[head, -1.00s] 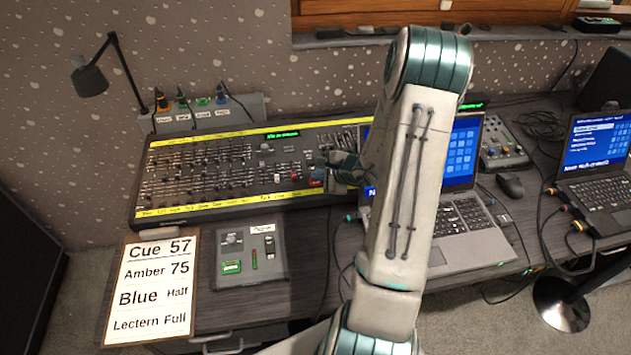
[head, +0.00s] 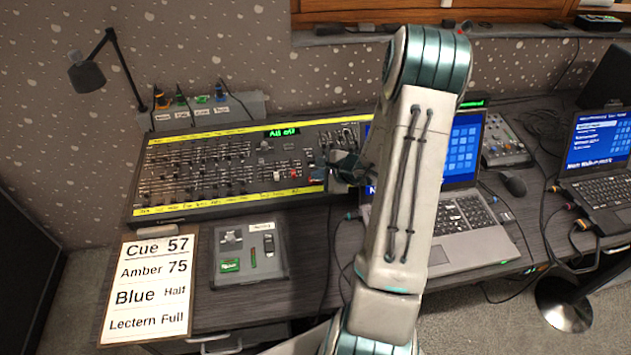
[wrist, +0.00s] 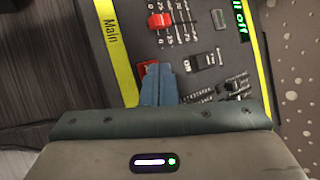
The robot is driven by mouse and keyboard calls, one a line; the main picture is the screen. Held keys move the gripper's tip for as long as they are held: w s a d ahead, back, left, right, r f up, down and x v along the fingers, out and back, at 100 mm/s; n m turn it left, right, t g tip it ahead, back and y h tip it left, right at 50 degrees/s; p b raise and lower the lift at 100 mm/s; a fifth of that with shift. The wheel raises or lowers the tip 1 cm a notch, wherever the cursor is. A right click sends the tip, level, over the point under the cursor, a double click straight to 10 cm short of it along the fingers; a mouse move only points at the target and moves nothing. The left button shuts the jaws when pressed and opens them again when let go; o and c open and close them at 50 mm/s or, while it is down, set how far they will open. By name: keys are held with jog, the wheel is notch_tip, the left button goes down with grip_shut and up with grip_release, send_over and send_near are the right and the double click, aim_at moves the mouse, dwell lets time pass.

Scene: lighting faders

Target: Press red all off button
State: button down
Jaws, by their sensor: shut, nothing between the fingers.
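The lighting console (head: 140,190) lies on the desk, with rows of faders and yellow label strips. Its red button (head: 317,174) is near the lower right corner, and it also shows in the wrist view (wrist: 145,69), partly covered by my fingers. My gripper (head: 332,162) is shut and empty, with its blue fingertips (wrist: 157,68) right at the button. I cannot tell whether they touch it. The green display (head: 282,132) appears to read "All off"; part of that text shows in the wrist view (wrist: 240,18).
A red fader cap (wrist: 160,20) sits near the button. A laptop (head: 475,240) stands right of the console, partly behind my arm. A lamp (head: 88,76) stands behind left.

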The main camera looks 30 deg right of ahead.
jog(key=shift+r, duration=0.5)
dwell(0.3)
notch_tip(320, 180, up, 6)
jog(key=p, duration=0.3)
jog(key=shift+s, duration=0.3)
jog(key=shift+a, duration=0.1)
dwell(1.1)
